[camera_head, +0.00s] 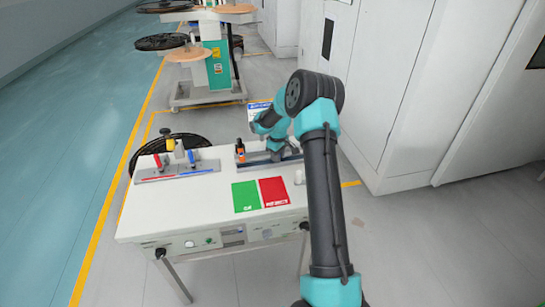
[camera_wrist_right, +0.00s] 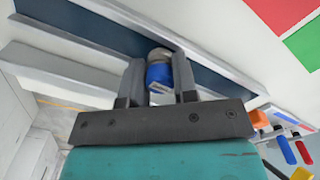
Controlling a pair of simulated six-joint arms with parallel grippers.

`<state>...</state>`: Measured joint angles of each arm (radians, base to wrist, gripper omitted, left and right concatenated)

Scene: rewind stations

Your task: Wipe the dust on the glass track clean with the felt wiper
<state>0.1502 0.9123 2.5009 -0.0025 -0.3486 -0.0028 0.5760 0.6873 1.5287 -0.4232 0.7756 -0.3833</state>
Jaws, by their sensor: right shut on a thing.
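My right gripper (camera_wrist_right: 158,78) is shut on the felt wiper (camera_wrist_right: 158,73), a small piece with a blue band and a grey end. It holds the wiper over the glass track (camera_wrist_right: 105,22), a long dark strip between pale rails. The wiper's far end overlaps the track in the right wrist view; I cannot tell if it touches. In the head view my right gripper (camera_head: 275,149) is at the track's rail (camera_head: 255,162) at the table's back right, and the wiper is hidden there. I cannot make out dust. My left gripper is not in view.
A green and red mat (camera_head: 246,196) lies on the white table (camera_head: 170,215). An orange-and-black item (camera_head: 240,150) stands at the track's left end. A rack with red and blue handles (camera_head: 177,172) is at back left.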

